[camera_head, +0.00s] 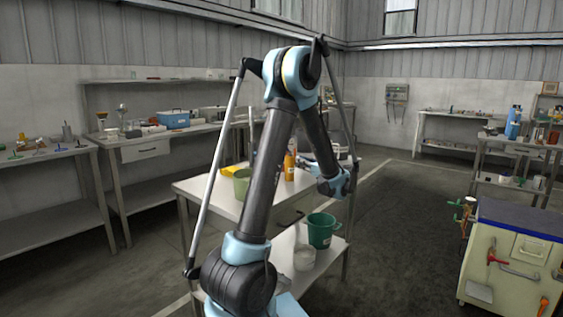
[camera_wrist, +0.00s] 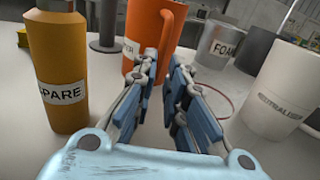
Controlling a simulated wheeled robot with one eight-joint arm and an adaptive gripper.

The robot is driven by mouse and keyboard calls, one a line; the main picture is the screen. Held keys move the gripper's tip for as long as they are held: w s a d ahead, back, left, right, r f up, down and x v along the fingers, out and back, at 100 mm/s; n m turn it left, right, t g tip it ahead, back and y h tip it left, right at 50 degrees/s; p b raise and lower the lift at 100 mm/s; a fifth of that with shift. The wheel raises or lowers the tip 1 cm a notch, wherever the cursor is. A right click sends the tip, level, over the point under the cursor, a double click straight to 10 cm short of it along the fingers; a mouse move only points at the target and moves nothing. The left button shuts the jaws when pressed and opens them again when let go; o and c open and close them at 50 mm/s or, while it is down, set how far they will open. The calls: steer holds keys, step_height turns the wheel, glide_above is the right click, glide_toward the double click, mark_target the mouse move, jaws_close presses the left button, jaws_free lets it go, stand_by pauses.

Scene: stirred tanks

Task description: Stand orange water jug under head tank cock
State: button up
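The orange jug (camera_wrist: 142,36) stands upright on the table in the wrist view, its handle toward the right. Its label is partly hidden by my left finger, with "ER" readable. My gripper (camera_wrist: 166,66) is open, its two blue-padded fingers apart and pointing at the jug's handle side. The fingertips are close in front of the handle; I cannot tell whether they touch it. Nothing is clearly held. In the head view, my arm hides much of the tabletop and the gripper is hard to make out. I cannot identify the head tank cock in either view.
An amber bottle marked "SPARE" (camera_wrist: 58,75) stands left of my gripper. A grey "FOAM" cup (camera_wrist: 222,45) and a white labelled beaker (camera_wrist: 278,92) stand right. A green bucket (camera_head: 321,230) is on the table's lower shelf. Open floor (camera_head: 400,230) lies right of the table.

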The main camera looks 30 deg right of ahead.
steer(key=shift+w+a+r, duration=0.1)
steer(key=shift+w+a, duration=0.1)
steer(key=shift+w, duration=0.65)
steer(key=shift+w+a+r, duration=0.1)
steer(key=shift+w+a, duration=0.05)
steer(key=shift+w, duration=0.7)
steer(key=shift+w+a, duration=0.2)
steer(key=shift+w, duration=0.65)
jaws_close()
